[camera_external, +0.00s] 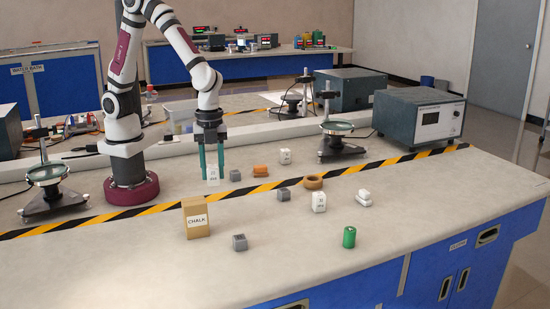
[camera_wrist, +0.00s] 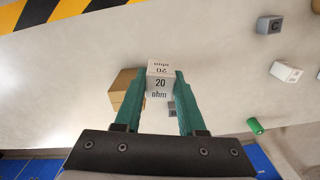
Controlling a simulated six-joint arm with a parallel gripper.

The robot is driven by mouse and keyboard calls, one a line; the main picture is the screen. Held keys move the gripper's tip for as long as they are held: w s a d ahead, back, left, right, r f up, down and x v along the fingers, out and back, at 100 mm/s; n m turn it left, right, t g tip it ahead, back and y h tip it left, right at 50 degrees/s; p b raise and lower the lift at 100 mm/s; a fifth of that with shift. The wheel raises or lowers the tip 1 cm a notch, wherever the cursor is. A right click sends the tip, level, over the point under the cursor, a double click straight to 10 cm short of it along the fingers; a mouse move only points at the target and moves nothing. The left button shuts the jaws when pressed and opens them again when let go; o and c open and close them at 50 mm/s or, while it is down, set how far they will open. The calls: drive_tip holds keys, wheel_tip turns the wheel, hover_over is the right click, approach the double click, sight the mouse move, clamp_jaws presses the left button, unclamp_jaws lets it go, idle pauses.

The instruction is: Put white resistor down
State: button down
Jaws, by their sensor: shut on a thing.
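My gripper (camera_external: 212,174) is shut on a white resistor (camera_external: 213,178), a small white block. In the wrist view the resistor (camera_wrist: 160,82) sits between the two green fingertips (camera_wrist: 162,86) and reads "20 ohm" on two faces. It appears to be held above the bench, near the striped tape; the exact gap is hard to tell. Another white block (camera_external: 319,202) with a printed face stands on the front part of the bench, and one more white block (camera_external: 285,157) stands farther back.
Striped tape (camera_external: 110,217) crosses the bench (camera_external: 130,268). The front left is clear.

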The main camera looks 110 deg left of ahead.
drive_tip(key=s+d+r+m, duration=0.1)
drive_tip(key=s+d+r, duration=0.4)
drive_tip(key=d, duration=0.3)
drive_tip(key=s+d+r+m, duration=0.1)
drive_tip(key=s+d+r, duration=0.4)
drive_tip(key=d, duration=0.3)
hover_over(194, 201)
drive_tip(key=f, duration=0.6)
drive_tip(key=shift+s+f, duration=0.15)
drive_tip(key=shift+s, duration=0.05)
wheel_tip(194, 201, down, 4)
drive_tip(key=shift+w+f, duration=0.1)
drive_tip(key=shift+w, duration=0.05)
drive_tip(key=shift+f, duration=0.1)
drive_tip(key=c, duration=0.5)
unclamp_jaws()
